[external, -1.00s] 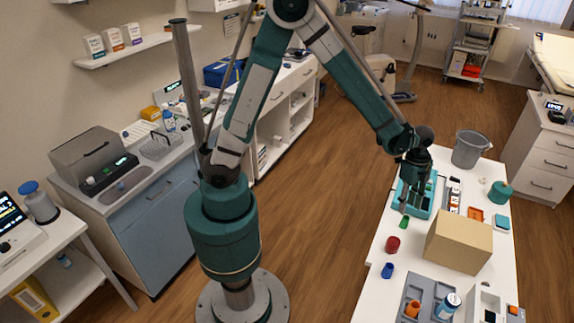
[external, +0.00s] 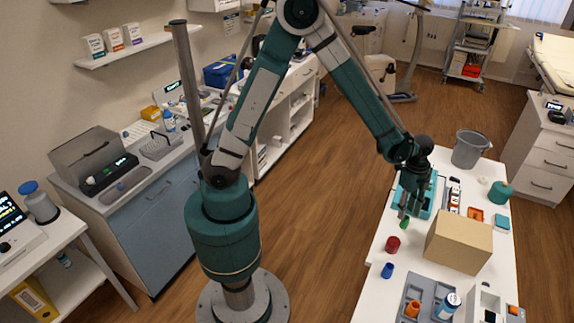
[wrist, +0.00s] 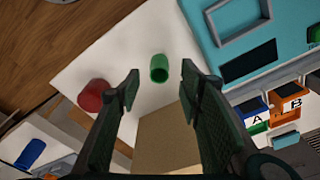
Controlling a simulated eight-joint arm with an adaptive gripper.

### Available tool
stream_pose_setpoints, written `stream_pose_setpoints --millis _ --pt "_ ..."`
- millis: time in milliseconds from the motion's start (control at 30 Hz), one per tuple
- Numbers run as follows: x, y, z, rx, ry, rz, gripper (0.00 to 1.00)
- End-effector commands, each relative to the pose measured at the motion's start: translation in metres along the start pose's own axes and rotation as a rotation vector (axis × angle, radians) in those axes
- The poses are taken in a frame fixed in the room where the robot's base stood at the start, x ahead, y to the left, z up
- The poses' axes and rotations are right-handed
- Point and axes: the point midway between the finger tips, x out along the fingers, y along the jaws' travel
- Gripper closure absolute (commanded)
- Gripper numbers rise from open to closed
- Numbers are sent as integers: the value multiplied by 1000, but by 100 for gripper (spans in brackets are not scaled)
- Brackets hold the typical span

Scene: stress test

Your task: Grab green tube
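The green tube (wrist: 159,68) stands on the white table in the wrist view, between and a little beyond my open fingertips. My gripper (wrist: 157,83) is open and empty, one finger on each side of the tube in the picture; I cannot tell the height gap. In the external view my gripper (external: 407,208) hangs over the table's left edge beside the teal case, and the green tube (external: 404,223) shows just below it.
A red cylinder (wrist: 95,95) stands to the left of the tube, and a blue cylinder (wrist: 30,153) farther off. The teal case (wrist: 245,40) lies at the right. A cardboard box (external: 459,241) stands close by. The table edge is near the tube.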

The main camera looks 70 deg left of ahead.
Motion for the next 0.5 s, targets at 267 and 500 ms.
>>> stream_pose_setpoints --millis 267,500 --pt "0 0 0 0 0 0 63" --pt "13 0 0 0 0 0 63"
